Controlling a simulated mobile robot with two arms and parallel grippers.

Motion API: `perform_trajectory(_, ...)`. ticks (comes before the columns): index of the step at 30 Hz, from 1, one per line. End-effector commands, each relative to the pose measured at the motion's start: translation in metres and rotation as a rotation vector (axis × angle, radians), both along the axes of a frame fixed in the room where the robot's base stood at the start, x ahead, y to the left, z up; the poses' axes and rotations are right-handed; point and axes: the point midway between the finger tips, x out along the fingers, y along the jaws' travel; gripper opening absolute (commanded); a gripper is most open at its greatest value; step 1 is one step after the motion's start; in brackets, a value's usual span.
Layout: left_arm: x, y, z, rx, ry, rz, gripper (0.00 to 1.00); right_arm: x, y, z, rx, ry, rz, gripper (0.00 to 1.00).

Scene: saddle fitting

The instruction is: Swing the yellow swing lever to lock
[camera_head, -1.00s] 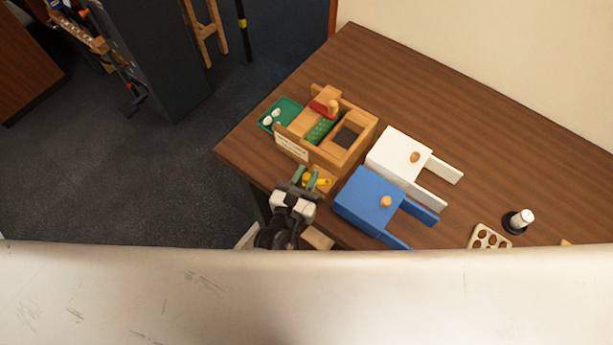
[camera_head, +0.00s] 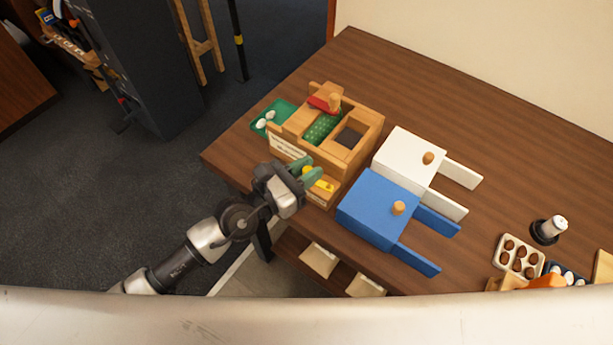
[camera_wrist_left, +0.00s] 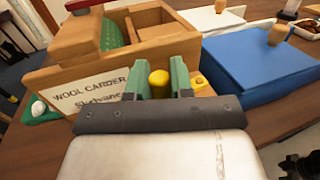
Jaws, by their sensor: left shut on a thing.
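The yellow swing lever (camera_head: 321,181) is at the near side of the wooden wool carder box (camera_head: 366,150). In the left wrist view its round yellow knob (camera_wrist_left: 159,80) sits between the green fingers. My left gripper (camera_head: 306,172) comes in from the left and is shut on the lever's knob. The fingers hide part of the lever. The box's label (camera_wrist_left: 88,99) starts with "WOOL CARDER" and is partly cut off behind the gripper. My right gripper is not in view.
A blue block with a peg (camera_head: 372,205) and a white block (camera_head: 405,155) stand right of the box. Further right are an egg-like tray (camera_head: 520,256) and a dark-based white object (camera_head: 549,230).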

Motion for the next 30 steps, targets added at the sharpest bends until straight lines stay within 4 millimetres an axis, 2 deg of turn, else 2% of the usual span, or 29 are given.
perform_trajectory(12, 0.001, 0.0, 0.001, -0.001, -0.001, -0.007, 0.0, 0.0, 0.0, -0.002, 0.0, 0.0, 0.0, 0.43)
perform_trajectory(13, 0.001, 0.0, 0.001, -0.001, -0.001, -0.006, 0.26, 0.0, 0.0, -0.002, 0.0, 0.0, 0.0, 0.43)
perform_trajectory(17, 0.001, 0.0, 0.001, -0.001, -0.001, -0.006, 0.46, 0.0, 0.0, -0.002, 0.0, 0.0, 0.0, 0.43)
perform_trajectory(26, -0.001, 0.002, 0.0, 0.0, 0.0, -0.006, 0.46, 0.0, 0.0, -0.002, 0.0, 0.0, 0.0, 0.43)
perform_trajectory(30, -0.01, 0.014, -0.002, 0.002, 0.0, -0.006, 0.46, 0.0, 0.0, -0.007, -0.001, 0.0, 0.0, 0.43)
